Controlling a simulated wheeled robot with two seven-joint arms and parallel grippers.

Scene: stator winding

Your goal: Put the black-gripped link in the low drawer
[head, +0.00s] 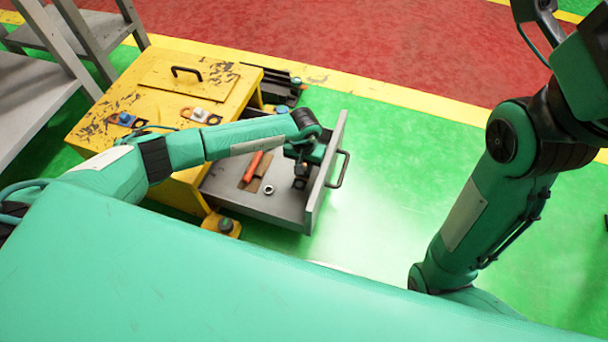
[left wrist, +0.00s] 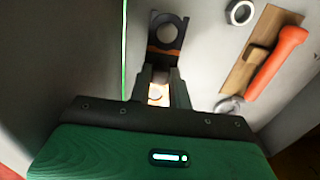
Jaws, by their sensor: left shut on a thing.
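The black-gripped link (left wrist: 167,32) is in the left wrist view, with a dark ring end and a brownish-orange patch below it. My left gripper (left wrist: 160,88) is shut on it; part of the link shows between the fingers. In the head view my left gripper (head: 300,170) is inside the pulled-out grey low drawer (head: 232,196), near its front panel, with the dark link (head: 299,184) below it. I cannot tell whether the link touches the drawer floor. My right gripper is not in view.
The drawer also holds an orange-handled tool (head: 253,166), a brown piece (head: 267,165) and a metal ring (head: 268,189). The yellow cabinet (head: 110,100) carries a blue-gripped link (head: 127,119) and a white-gripped link (head: 200,115) on top. Green floor right of the drawer is clear.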

